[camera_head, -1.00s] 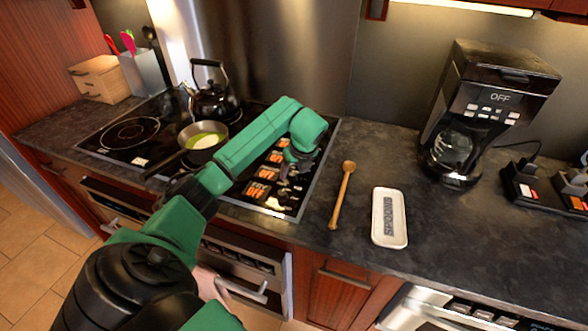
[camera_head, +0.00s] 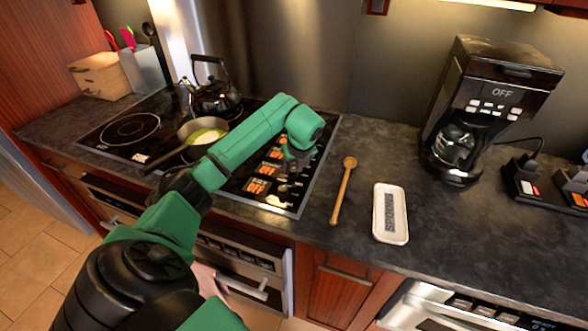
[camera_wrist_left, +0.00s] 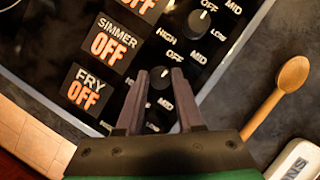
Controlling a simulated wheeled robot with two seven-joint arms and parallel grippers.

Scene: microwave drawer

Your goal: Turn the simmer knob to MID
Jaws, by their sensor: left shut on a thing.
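The simmer knob (camera_wrist_left: 160,78) is a small dark knob on the black stove panel, with HIGH, OFF and MID printed around it. The simmer display (camera_wrist_left: 110,46) beside it reads OFF in orange. My left gripper (camera_wrist_left: 160,74) has its fingertips on either side of the knob and is shut on it. In the head view my left gripper (camera_head: 291,163) reaches down over the control strip, and the knob itself is hard to make out there. My right gripper is not in view.
Another knob (camera_wrist_left: 203,22) and the fry display (camera_wrist_left: 85,93), reading OFF, lie close by. A pan (camera_head: 203,135) and a kettle (camera_head: 213,95) stand on the stove. A wooden spoon (camera_head: 343,190) and a spoon rest (camera_head: 390,213) lie on the counter to the right.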

